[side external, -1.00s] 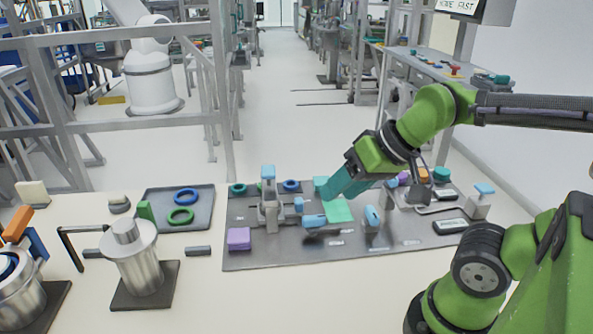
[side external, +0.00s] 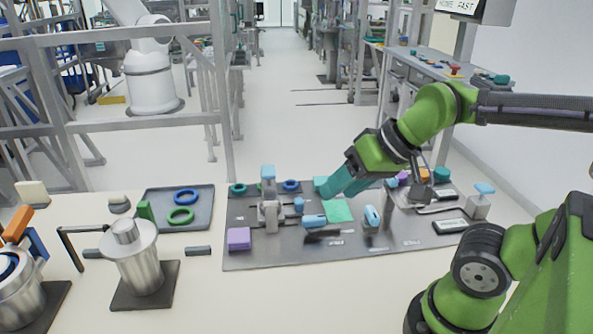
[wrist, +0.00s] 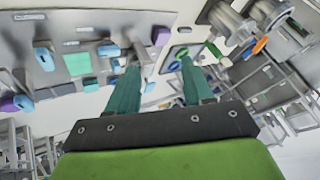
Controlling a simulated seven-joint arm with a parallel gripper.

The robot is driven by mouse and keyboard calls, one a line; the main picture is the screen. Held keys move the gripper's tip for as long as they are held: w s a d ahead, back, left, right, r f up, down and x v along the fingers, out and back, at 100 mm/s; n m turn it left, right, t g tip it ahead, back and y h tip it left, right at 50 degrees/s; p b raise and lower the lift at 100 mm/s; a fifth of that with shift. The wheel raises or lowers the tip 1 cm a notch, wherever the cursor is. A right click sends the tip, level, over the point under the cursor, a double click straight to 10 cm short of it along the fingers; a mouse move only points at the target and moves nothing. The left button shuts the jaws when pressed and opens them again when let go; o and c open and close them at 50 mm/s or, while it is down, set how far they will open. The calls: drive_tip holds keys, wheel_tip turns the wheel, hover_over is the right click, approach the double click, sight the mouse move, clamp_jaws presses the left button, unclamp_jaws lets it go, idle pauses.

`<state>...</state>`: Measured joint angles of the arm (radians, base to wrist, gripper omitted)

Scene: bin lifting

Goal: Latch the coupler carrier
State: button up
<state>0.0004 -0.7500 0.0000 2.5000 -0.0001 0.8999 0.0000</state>
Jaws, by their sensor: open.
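A grey upright fixture with a light blue top (side external: 268,172) stands on the left half of the dark plate; I take it for part of the coupler carrier, but no label confirms this. A light blue knob (side external: 299,205) is on its right side, and a light blue handle piece (side external: 314,220) lies just right of it. My gripper (side external: 328,188), with teal fingers, is above the plate, right of the fixture and apart from it. In the wrist view my gripper (wrist: 160,65) is open and empty, its fingers wide apart. Whether the latch is closed cannot be told.
The plate (side external: 290,258) also bears a green square (side external: 339,210), a purple block (side external: 238,239) and another light blue piece (side external: 372,216). A tray (side external: 203,196) with blue and green rings stands left. A metal cylinder (side external: 142,265) stands front left. A handled fixture (side external: 480,205) is right.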

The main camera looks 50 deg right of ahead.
drive_tip(key=n+g+h, duration=0.2)
drive_tip(key=n+g, duration=0.5)
drive_tip(key=n, duration=0.6)
hover_over(313, 217)
wheel_tip(313, 217, down, 3)
wheel_tip(313, 217, down, 17)
drive_tip(key=shift+r, duration=0.1)
clamp_jaws()
